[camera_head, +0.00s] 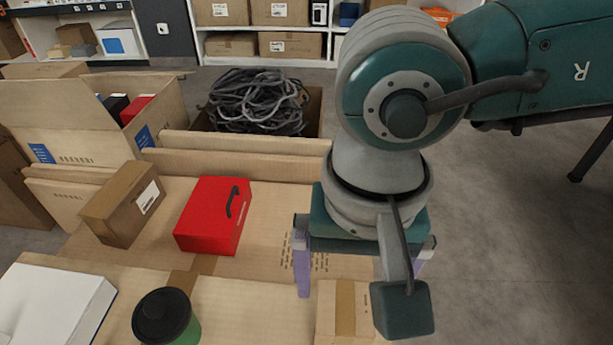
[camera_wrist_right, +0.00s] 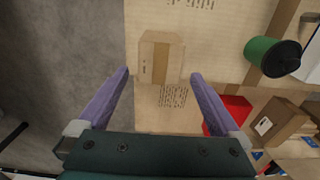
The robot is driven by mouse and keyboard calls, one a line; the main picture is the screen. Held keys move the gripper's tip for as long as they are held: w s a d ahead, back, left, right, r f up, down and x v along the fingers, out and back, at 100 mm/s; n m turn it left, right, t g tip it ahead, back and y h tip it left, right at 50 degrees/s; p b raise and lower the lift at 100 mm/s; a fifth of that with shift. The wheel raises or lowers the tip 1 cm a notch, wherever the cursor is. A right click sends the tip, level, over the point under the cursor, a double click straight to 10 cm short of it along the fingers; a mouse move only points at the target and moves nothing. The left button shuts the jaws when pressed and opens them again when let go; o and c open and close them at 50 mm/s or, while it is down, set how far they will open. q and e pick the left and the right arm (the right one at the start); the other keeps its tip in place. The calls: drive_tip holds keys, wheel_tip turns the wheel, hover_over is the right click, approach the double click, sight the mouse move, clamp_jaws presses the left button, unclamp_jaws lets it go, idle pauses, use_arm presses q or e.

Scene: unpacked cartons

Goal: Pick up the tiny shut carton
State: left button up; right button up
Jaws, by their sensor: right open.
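A tiny shut carton (camera_head: 343,312) with a tape strip sits on cardboard at the bottom of the head view, partly hidden by my right arm. It also shows in the right wrist view (camera_wrist_right: 147,60), just beyond and between the fingertips. My right gripper (camera_head: 360,282) has purple fingers, spread and pointing down; in the wrist view (camera_wrist_right: 160,74) nothing is between them. A larger brown shut carton (camera_head: 120,207) with a white label stands at the left. My left gripper is not in view.
A green canister with a black lid (camera_head: 166,318) and a white box (camera_head: 55,305) are in front. Open cartons stand behind, one with grey cables (camera_head: 258,100). Grey floor is clear at right.

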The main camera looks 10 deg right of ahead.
sight(343, 312)
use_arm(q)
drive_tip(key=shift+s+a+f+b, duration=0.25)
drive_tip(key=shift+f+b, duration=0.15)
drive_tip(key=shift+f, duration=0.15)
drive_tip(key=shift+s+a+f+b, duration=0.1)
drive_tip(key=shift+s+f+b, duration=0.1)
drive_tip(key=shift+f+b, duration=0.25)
use_arm(e)
drive_tip(key=f, duration=0.4)
drive_tip(key=shift+s+a+f, duration=0.25)
drive_tip(key=shift+s+f, duration=0.1)
drive_tip(key=shift+f, duration=0.05)
use_arm(q)
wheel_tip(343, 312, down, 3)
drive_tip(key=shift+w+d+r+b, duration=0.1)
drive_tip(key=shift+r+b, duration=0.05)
drive_tip(key=shift+b, duration=1.1)
use_arm(e)
drive_tip(key=f, duration=0.5)
drive_tip(key=shift+w+d, duration=0.15)
drive_tip(key=shift+w, duration=0.1)
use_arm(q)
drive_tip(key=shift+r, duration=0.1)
use_arm(e)
drive_tip(key=shift+c, duration=0.2)
drive_tip(key=shift+r, duration=0.1)
drive_tip(key=c, duration=1.4)
